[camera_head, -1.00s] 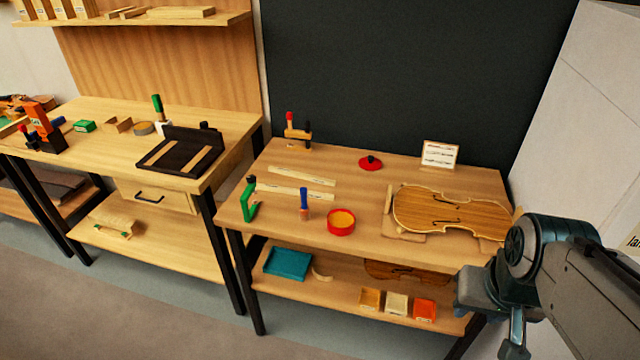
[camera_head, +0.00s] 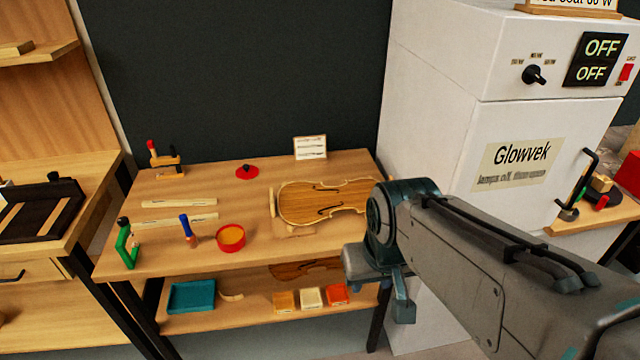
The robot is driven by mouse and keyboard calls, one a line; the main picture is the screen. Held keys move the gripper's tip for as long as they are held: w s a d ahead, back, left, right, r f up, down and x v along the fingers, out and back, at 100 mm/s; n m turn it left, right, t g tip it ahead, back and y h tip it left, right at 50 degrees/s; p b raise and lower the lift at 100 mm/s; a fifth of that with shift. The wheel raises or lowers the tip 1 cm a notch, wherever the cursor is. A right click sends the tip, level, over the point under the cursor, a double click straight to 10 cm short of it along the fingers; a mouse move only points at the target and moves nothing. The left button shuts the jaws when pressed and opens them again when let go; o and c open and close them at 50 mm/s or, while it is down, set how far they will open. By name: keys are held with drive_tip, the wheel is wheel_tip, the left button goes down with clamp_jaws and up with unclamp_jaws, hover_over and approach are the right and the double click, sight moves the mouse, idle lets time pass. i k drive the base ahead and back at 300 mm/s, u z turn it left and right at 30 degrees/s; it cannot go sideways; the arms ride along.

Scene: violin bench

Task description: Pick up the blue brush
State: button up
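The blue brush (camera_head: 187,230) stands nearly upright on the wooden bench, with its blue handle up and a brownish lower end. It is just left of the red round dish (camera_head: 231,238) with orange contents, with a small gap between them. My arm comes in from the right. Its end with my gripper (camera_head: 384,284) is in front of the bench's right end, well to the right of the brush and apart from it. The fingers are not clear enough to tell open from shut. I see nothing held.
A violin body (camera_head: 325,202) lies on the bench right of the dish. A green clamp (camera_head: 126,244) stands left of the brush, and pale wood strips (camera_head: 178,203) lie behind. The lower shelf holds a teal tray (camera_head: 192,297). A white cabinet (camera_head: 440,130) stands at right.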

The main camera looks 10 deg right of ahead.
sight(190, 237)
drive_tip(key=u, duration=0.25)
drive_tip(key=i, duration=0.45)
drive_tip(key=u, duration=0.95)
drive_tip(key=i, duration=0.7)
drive_tip(key=u, duration=0.55)
